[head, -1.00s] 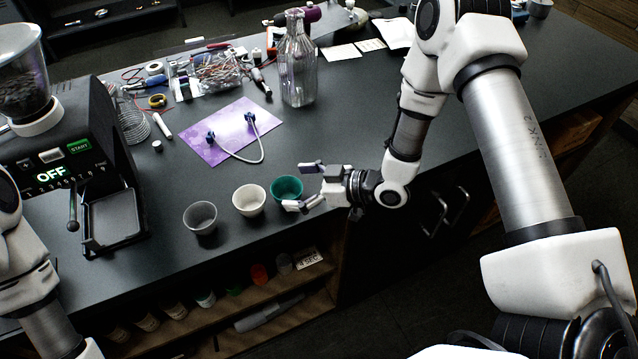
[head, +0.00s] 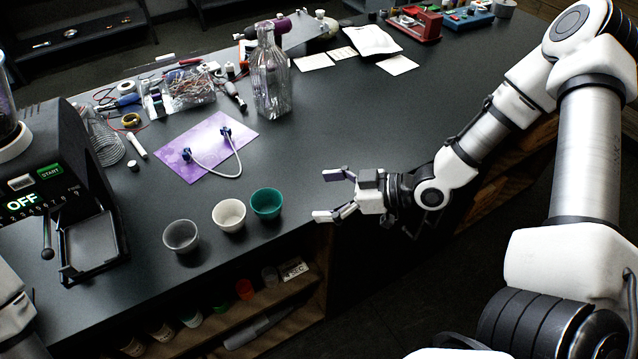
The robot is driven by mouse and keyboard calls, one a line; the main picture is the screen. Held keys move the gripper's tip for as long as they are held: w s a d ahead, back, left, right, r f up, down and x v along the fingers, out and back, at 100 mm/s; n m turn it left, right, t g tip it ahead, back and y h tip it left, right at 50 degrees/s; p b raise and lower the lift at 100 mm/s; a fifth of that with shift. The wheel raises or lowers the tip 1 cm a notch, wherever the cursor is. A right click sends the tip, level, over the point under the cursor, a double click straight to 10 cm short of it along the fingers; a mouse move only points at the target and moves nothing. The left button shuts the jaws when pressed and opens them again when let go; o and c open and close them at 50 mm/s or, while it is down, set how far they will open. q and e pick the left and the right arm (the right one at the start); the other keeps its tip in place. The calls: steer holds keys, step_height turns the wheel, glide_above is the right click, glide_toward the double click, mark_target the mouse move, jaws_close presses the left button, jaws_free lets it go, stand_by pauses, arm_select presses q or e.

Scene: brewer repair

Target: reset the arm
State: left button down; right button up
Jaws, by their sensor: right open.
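My right gripper (head: 336,195) is open and empty, its fingers pointing left over the counter's front edge. It is to the right of the teal cup (head: 266,204) and apart from it. My right arm reaches in from the right side of the view. Only a small part of my left arm shows at the lower left edge, and its gripper is out of view.
A white cup (head: 229,215) and a grey cup (head: 181,237) stand beside the teal one. A purple mat (head: 190,140) with a tube, a glass bottle (head: 270,75) and a black brewer (head: 60,160) are on the counter (head: 345,115). The counter's middle right is clear.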

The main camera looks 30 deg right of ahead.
steer(key=s+a+f+m+g+h+b, duration=0.2)
steer(key=s+a+f+g+h, duration=0.15)
steer(key=s+f, duration=0.65)
steer(key=s+a+f+m+g+h+b, duration=0.25)
steer(key=s+f+g, duration=0.3)
steer(key=f, duration=0.75)
steer(key=s+d+f+m+h+p, duration=0.1)
steer(key=s+d+m+h, duration=0.3)
steer(key=d, duration=0.2)
steer(key=shift+s+d+f+m, duration=0.15)
steer(key=shift+s+f+m, duration=0.15)
steer(key=shift+f+m, duration=0.1)
